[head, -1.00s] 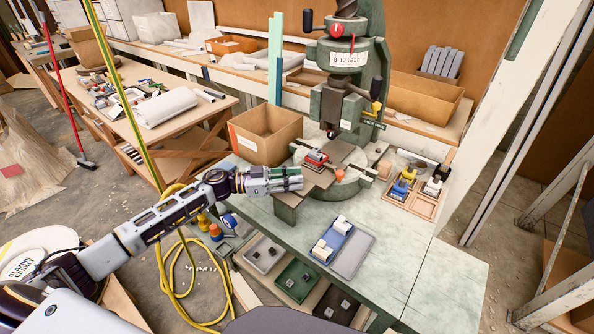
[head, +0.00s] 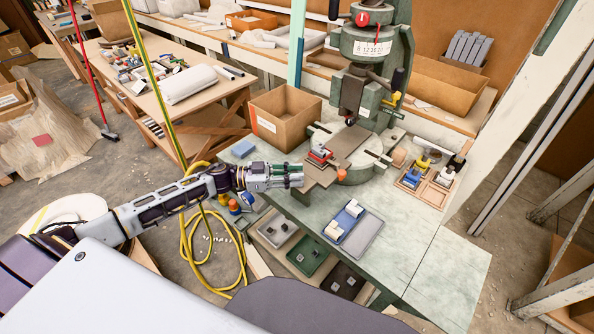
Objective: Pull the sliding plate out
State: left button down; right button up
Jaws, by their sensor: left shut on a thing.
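The sliding plate (head: 315,190) is a flat brownish plate on the green fly press (head: 372,60). It sticks out from the press towards the front left. A red-topped piece (head: 320,155) sits on it, and an orange part (head: 342,173) shows at its side. My left gripper (head: 298,176) reaches in from the left and is shut on the plate's near left edge. The fingers hide the exact contact. The bed behind the red piece, under the press's ram (head: 353,98), is open to view. My right gripper is not in view.
A cardboard box (head: 285,118) stands left of the press, with a blue block (head: 243,148) near it. A blue-grey tray (head: 363,238) with white pieces lies in front. A wooden tray (head: 428,192) with coloured pieces is at the right. The bench's front right is clear.

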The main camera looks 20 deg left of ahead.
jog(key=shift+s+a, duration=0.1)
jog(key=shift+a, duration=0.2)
pick_arm(q)
jog(key=c, duration=1.6)
grip_release()
jog(key=o, duration=0.4)
jog(key=shift+c, duration=0.2)
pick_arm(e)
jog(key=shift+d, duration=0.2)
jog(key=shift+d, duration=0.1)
pick_arm(q)
jog(key=v, duration=1.2)
